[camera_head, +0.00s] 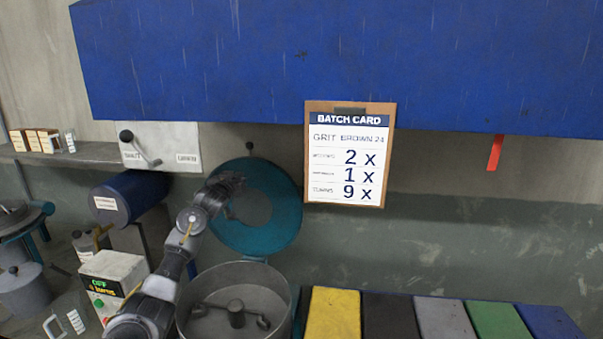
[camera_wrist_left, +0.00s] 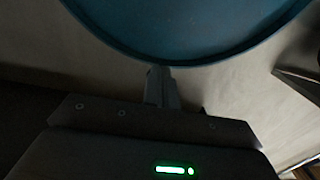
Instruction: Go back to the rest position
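My left arm comes up from the bottom left in the head view, and its dark gripper (camera_head: 232,182) is in front of the left part of the round teal lid (camera_head: 275,229). The lid stands raised behind the open grey metal drum (camera_head: 190,322). In the left wrist view the two fingers (camera_wrist_left: 160,84) look closed together, just below the rim of the teal lid (camera_wrist_left: 190,30). I see nothing between them, and cannot tell if they touch the rim. My right gripper is in neither view.
A batch card (camera_head: 350,155) hangs below a big blue panel (camera_head: 340,60). A blue cylinder (camera_head: 128,197) and a control box (camera_head: 112,272) are left of my arm. Coloured bins, one with a yellow lid (camera_head: 333,315), are right of the drum.

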